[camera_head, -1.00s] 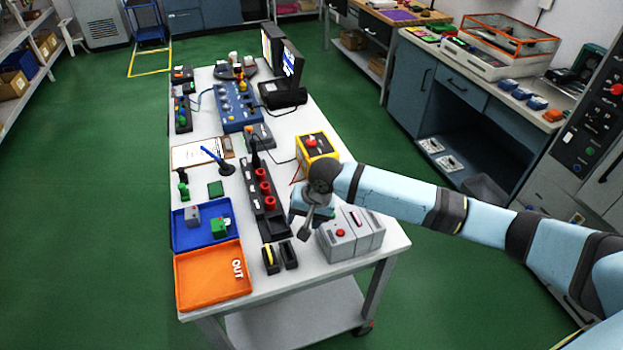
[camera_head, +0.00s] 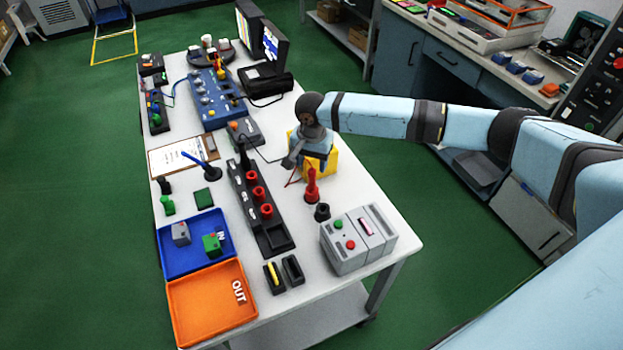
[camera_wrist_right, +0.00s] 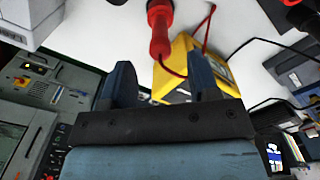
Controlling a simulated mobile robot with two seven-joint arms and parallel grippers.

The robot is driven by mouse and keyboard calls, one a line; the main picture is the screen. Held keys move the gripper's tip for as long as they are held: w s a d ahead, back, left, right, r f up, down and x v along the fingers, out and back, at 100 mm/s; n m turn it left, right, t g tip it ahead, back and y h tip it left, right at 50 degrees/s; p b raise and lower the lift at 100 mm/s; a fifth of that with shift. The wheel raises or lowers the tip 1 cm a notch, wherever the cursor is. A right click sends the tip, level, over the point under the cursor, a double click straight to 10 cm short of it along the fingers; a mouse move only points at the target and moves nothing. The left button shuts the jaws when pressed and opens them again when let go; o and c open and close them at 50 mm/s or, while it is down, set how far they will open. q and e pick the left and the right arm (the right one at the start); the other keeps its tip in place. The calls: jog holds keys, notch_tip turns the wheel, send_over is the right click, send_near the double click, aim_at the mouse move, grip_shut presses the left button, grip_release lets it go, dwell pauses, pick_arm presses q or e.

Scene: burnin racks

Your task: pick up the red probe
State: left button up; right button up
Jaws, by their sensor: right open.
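The red probe (camera_head: 312,188) stands roughly upright on the white table, between the yellow box (camera_head: 327,165) and the grey box. A small black cup (camera_head: 322,212) is close beside its lower end. In the right wrist view the probe (camera_wrist_right: 160,30) is beyond the fingers, near the top edge, with a red lead running to the yellow box (camera_wrist_right: 182,50). My right gripper (camera_wrist_right: 160,64) is open, with nothing between its fingers. In the head view it (camera_head: 294,156) hangs over the yellow box, behind the probe and apart from it. My left gripper is out of view.
A black rack with red sockets (camera_head: 258,193) stands left of the probe. The grey box with buttons (camera_head: 357,240) is in front, to the right. Blue (camera_head: 172,262) and orange (camera_head: 205,318) trays lie at front left. Monitors (camera_head: 268,40) stand at the back.

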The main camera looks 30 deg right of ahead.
aim_at(312, 178)
jog(key=shift+f+p, duration=0.4)
jog(key=shift+f, duration=3.1)
jog(key=c, duration=1)
jog(key=shift+r, duration=0.1)
